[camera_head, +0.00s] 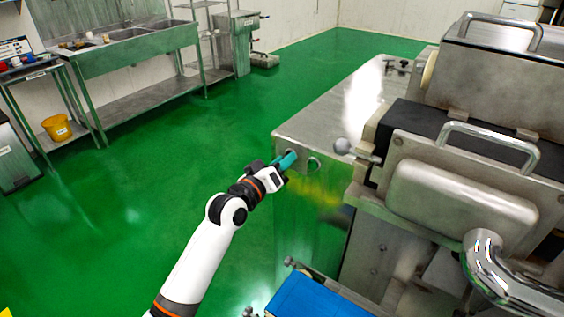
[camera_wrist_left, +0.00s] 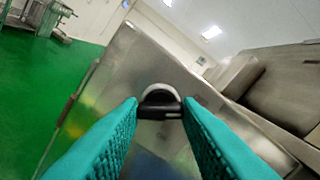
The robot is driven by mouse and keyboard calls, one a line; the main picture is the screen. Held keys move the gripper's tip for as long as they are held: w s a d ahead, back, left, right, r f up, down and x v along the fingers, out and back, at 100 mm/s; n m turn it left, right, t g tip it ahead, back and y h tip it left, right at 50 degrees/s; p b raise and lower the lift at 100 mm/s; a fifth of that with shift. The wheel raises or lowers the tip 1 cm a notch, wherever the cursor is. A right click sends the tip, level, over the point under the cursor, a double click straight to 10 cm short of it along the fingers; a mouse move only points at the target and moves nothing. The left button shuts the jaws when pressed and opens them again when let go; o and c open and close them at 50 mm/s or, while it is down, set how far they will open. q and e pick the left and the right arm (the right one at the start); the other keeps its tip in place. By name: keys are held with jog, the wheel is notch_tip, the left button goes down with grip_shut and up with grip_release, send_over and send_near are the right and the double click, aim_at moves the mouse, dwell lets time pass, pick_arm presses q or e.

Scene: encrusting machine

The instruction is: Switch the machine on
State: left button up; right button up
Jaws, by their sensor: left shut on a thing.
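The machine (camera_head: 335,112) is a large stainless steel unit filling the right half of the head view. My left gripper (camera_head: 289,158) reaches the near side of its metal housing, close to the top left corner. The fingers are shut on this knob. In the head view the fingers mostly hide it. A second round control (camera_head: 314,163) shows just right of the gripper on the same panel. My right gripper is not in view.
A ball-ended lever (camera_head: 343,146) sticks out from the machine right of the gripper. A blue surface (camera_head: 325,297) lies low in front of the machine. Green floor to the left is open, up to a steel sink bench (camera_head: 135,50) and a yellow bucket (camera_head: 57,128).

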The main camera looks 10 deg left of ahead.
pick_arm(q)
jog(key=shift+m+p, duration=1.95)
jog(key=shift+m, duration=6.75)
jog(key=o, duration=1)
